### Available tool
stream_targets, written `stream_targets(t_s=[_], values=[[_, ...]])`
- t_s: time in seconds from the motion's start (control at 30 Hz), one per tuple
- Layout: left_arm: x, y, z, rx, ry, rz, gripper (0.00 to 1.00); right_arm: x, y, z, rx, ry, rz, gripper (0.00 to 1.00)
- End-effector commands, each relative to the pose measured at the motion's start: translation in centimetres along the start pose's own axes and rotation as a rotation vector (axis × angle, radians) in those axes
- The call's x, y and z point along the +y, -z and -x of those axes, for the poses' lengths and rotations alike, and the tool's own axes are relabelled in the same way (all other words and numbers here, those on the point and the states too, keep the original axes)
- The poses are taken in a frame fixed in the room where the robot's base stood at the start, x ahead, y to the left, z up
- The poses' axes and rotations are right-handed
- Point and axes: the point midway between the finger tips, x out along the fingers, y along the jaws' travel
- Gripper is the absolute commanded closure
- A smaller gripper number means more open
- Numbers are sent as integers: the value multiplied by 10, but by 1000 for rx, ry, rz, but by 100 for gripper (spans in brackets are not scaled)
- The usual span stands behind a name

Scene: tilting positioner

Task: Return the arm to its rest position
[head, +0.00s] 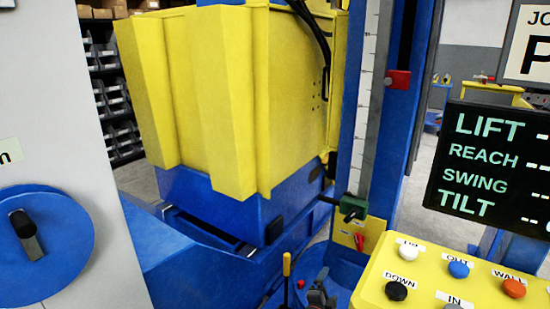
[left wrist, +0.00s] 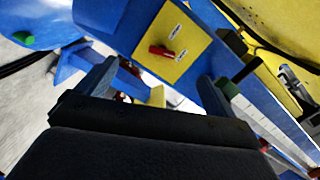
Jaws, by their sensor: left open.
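My left gripper (head: 318,297) shows small and dark at the bottom of the head view, below and left of a yellow switch plate (head: 358,232) with a red switch. In the left wrist view my left gripper (left wrist: 155,92) has its two fingers wide apart with nothing held between them. The yellow plate (left wrist: 185,42) with its red lever (left wrist: 162,51) lies beyond the fingertips, apart from them. My right gripper is in neither view.
A large yellow housing (head: 225,100) on a blue base stands at centre left. A blue column (head: 395,130) with a scale carries a green clamp (head: 353,207). A yellow button panel (head: 440,270) and dark display (head: 490,165) stand right. A grey panel with a blue dial (head: 50,245) stands left.

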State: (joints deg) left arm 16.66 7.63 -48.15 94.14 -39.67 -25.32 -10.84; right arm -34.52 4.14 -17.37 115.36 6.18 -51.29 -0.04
Motion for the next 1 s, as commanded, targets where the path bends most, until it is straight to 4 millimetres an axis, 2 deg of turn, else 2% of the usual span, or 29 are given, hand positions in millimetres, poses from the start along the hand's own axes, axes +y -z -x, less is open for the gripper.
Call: stream_targets(t_s=[0.23,0.33,0.57,0.63,0.77,1.0], values=[[-2,-18,6,-142,-43,105,7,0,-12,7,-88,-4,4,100],[-11,-24,12,-210,-59,169,7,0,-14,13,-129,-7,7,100],[-61,-44,37,-401,-93,391,7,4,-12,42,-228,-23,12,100],[-77,-49,50,-455,-108,465,7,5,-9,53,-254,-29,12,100],[-97,-58,84,-552,-156,610,7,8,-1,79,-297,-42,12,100],[-107,-71,178,-723,-293,871,7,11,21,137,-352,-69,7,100]])
